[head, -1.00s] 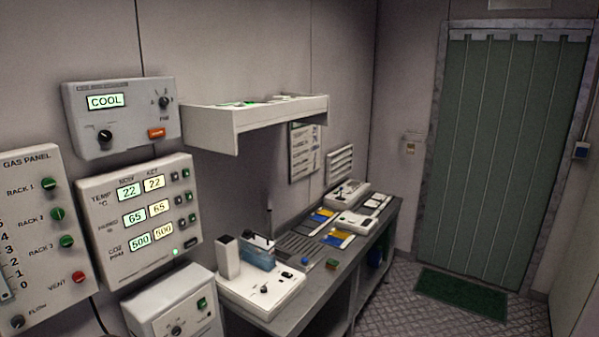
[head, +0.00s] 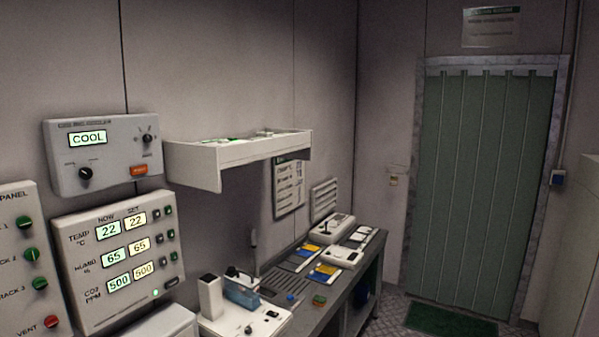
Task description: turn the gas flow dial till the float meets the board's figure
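The gas panel (head: 12,270) is cut off at the left edge of the head view. It shows a column of green rack knobs (head: 31,254) and a red vent knob (head: 51,321). The flow dial and the float scale are out of the frame now. A printed board (head: 289,187) hangs on the wall under the shelf; its writing is too small to read. Another sign (head: 491,27) is above the door, also unreadable. My gripper is not in view.
A COOL control box (head: 105,155) and a climate panel (head: 118,258) reading 22, 65 and 500 are on the wall. A shelf (head: 240,152) juts out above a cluttered bench (head: 335,300). A green strip-curtain door (head: 485,190) and mat (head: 450,320) are at right.

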